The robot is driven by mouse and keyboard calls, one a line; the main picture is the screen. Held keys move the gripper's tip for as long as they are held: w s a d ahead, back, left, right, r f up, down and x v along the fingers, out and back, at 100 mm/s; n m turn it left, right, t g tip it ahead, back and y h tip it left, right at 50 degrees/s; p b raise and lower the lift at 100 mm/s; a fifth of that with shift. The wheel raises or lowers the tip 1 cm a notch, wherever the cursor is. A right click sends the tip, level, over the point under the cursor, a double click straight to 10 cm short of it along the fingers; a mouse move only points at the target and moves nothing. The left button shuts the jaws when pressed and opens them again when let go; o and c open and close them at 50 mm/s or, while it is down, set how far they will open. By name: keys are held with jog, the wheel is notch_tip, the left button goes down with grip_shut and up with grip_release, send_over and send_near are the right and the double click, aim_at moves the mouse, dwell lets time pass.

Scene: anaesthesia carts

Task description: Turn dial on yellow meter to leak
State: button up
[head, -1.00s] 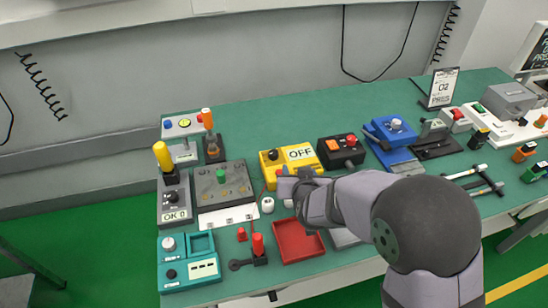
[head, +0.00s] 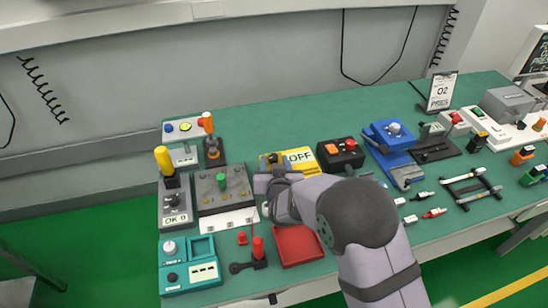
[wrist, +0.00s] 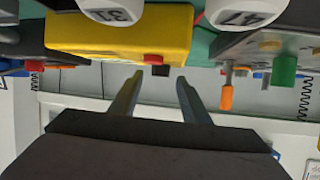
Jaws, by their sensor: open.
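The yellow meter (head: 305,169) stands near the middle of the bench, with a display reading OFF (head: 300,157). Its dark dial (head: 272,157) is on the left of its top. My gripper (head: 262,188) is at the meter's front left side, and my arm hides much of the meter's front. In the wrist view, the yellow meter (wrist: 120,38) fills the upper left, upside down. My gripper (wrist: 159,80) is open and empty there. A small dark knob (wrist: 160,70) and a red part (wrist: 152,59) appear between the fingertips. Contact cannot be told.
A grey panel with a green knob (head: 221,180) stands close left of the meter. A black box with orange and red buttons (head: 341,154) stands close right. A red tray (head: 298,247) lies in front. The bench behind the meter is clear. Two white numbered round objects (wrist: 112,12) show in the wrist view.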

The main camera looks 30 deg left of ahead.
aim_at(273, 159)
jog(key=shift+x, duration=1.1)
jog(key=c, duration=1)
jog(key=shift+c, duration=0.2)
